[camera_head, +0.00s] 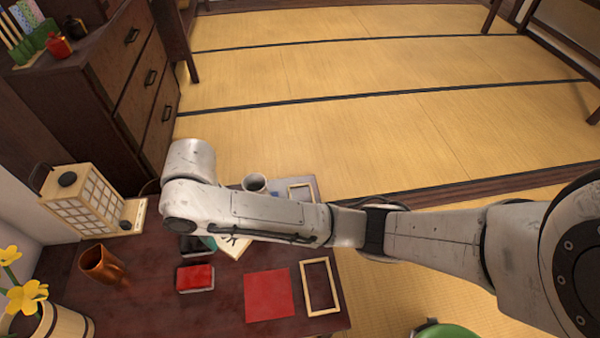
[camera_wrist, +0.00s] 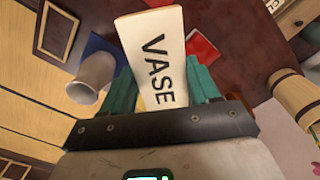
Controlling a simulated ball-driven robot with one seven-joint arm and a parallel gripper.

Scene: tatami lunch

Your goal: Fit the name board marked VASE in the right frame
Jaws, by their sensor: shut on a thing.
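My gripper (camera_wrist: 165,90) has teal fingers shut on the cream name board (camera_wrist: 155,60), with VASE in black letters facing the wrist camera. In the head view my arm hides most of the gripper; a bit of teal shows beside a cream piece with black strokes, which I cannot identify. An empty wooden frame (camera_head: 306,290) lies at the table's right front, also in the wrist view (camera_wrist: 43,28). The board is apart from the near frame.
A red square (camera_head: 270,296) lies left of the near frame. A red pad (camera_head: 195,278), brown cup (camera_head: 103,265) and lantern (camera_head: 80,205) stand farther left. A pale cup (camera_head: 254,183), also in the wrist view (camera_wrist: 92,78), is behind my arm. The front table has bare room.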

